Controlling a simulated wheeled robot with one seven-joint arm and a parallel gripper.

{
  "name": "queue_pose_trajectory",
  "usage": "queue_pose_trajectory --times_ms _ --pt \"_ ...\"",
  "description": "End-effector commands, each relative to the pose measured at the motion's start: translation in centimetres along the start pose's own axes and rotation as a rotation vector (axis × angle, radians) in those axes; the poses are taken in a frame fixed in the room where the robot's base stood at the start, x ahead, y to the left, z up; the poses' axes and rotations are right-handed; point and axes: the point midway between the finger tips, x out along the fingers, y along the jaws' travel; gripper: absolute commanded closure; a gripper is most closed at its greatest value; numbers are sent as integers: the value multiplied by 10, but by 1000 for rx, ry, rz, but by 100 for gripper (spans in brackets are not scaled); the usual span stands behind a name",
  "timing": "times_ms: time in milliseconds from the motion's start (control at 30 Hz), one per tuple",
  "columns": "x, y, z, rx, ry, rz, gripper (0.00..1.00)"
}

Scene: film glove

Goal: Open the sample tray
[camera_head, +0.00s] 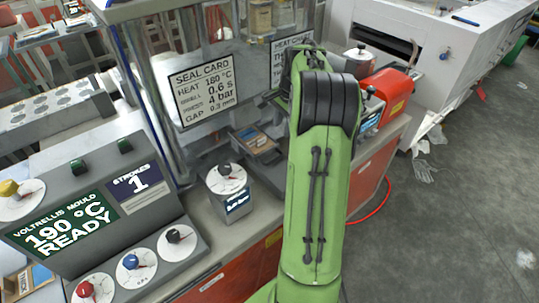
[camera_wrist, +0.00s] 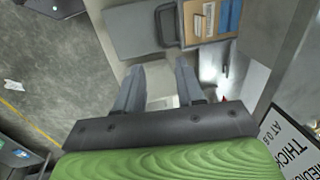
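What looks like the sample tray (camera_wrist: 222,35) is at the top of the wrist view, holding orange-brown and blue flat pieces. A dark bar handle (camera_wrist: 160,25) stands at its left side, beside a plain grey panel (camera_wrist: 130,30). In the head view a small dark tray (camera_head: 268,157) with similar pieces lies on the bench below the seal card. My gripper (camera_wrist: 158,70) is open, its two grey fingers apart with nothing between them. The fingertips are below the handle in the wrist view, apart from it. In the head view my green arm hides the gripper.
A dial unit (camera_head: 237,207) stands on the bench left of my arm. The control console (camera_head: 120,210) with coloured knobs is at the left. A clear-walled enclosure (camera_head: 130,85) rises behind. A red machine (camera_head: 390,88) is to the right. The grey floor (camera_head: 460,220) at right is mostly clear.

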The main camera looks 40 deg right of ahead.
Motion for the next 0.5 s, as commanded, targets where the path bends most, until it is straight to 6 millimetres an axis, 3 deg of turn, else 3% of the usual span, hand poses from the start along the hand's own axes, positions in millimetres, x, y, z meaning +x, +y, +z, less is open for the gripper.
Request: queue_pose_trajectory --times_ms 167,500 --pt "17 2 -9 36 -6 1 62" --pt "99 2 -7 32 -8 4 62"
